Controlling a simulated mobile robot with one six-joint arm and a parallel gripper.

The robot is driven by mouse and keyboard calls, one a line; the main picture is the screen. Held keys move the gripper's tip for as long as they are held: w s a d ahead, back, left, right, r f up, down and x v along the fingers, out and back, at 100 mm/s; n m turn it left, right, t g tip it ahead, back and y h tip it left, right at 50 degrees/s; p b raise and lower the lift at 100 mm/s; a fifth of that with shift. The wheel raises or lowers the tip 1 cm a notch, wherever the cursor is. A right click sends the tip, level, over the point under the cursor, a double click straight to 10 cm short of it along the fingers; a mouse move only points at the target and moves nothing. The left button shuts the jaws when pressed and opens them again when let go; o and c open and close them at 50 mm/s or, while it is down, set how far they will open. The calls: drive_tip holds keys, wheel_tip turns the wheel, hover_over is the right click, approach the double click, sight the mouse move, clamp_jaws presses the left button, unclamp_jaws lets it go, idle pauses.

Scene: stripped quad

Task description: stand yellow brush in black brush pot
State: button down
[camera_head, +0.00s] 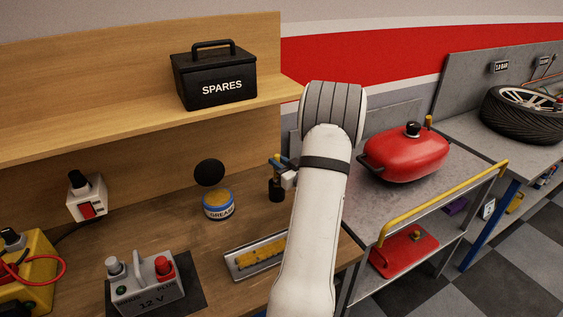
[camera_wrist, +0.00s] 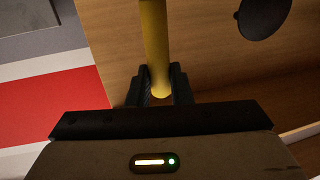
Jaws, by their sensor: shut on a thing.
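The yellow brush shows in the wrist view as a yellow handle (camera_wrist: 155,45) running up out of the picture, its rounded end near my gripper. My gripper (camera_wrist: 159,88) is shut on it, with a dark finger on either side. In the head view a small part of the brush (camera_head: 277,171) shows upright beside my white arm, directly above the black brush pot (camera_head: 276,192). The pot stands on the wooden bench, partly covered by my arm. I cannot tell whether the brush's lower end is inside the pot. The bristles are not clearly visible.
An open grease tin (camera_head: 218,205) stands left of the pot, with a round black disc (camera_head: 209,173) behind it. A metal tray (camera_head: 238,267) with yellow contents lies in front. The black SPARES box (camera_head: 216,80) sits on the shelf above. A red tank (camera_head: 405,155) stands on the cart at right.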

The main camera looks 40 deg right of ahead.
drive_tip(key=c, duration=1.2)
unclamp_jaws()
drive_tip(key=shift+c, duration=0.2)
drive_tip(key=s+b, duration=0.2)
drive_tip(key=s, duration=0.5)
drive_tip(key=shift+s+a, duration=0.4)
drive_tip(key=shift+a, duration=0.05)
